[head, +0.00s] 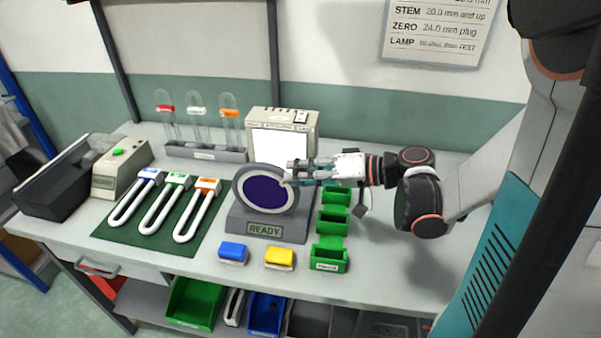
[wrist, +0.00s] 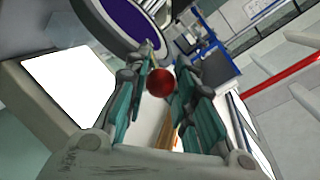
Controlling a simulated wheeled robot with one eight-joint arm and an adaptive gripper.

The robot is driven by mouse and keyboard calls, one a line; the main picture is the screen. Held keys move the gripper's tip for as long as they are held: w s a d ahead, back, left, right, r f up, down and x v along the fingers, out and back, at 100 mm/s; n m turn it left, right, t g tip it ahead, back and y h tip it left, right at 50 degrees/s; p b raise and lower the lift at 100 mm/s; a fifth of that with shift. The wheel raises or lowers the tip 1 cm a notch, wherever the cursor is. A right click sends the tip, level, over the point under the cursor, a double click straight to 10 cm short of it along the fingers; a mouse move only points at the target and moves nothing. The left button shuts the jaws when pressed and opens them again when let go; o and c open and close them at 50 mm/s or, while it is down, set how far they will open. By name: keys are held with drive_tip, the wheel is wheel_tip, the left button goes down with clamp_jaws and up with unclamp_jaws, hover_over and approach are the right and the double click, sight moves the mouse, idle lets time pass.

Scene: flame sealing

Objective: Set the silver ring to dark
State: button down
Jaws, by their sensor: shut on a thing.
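The silver ring (head: 240,200) is a grey round rim around a dark purple disc (head: 265,191), upright and tilted back on a grey stand (head: 240,228) marked READY. My gripper (head: 296,178) reaches in from the right to the ring's right edge. In the wrist view the ring (wrist: 98,32) is at the top, and a red knob (wrist: 159,82) sits between the fingers of my gripper (wrist: 160,90). The fingers are shut on the knob. A thin stem seems to run from the knob to the ring's edge; its joint is unclear.
A white lit box (head: 280,147) stands close behind the ring. Green bins (head: 331,224) stand to its right, blue (head: 233,254) and yellow (head: 279,258) blocks in front. U-shaped tubes (head: 160,212) lie on a green mat at left; a tube rack (head: 205,153) stands behind.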

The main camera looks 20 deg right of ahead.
drive_tip(key=shift+s+a+f, duration=0.1)
drive_tip(key=shift+f, duration=0.05)
drive_tip(key=c, duration=1.3)
unclamp_jaws()
drive_tip(key=shift+c, duration=0.2)
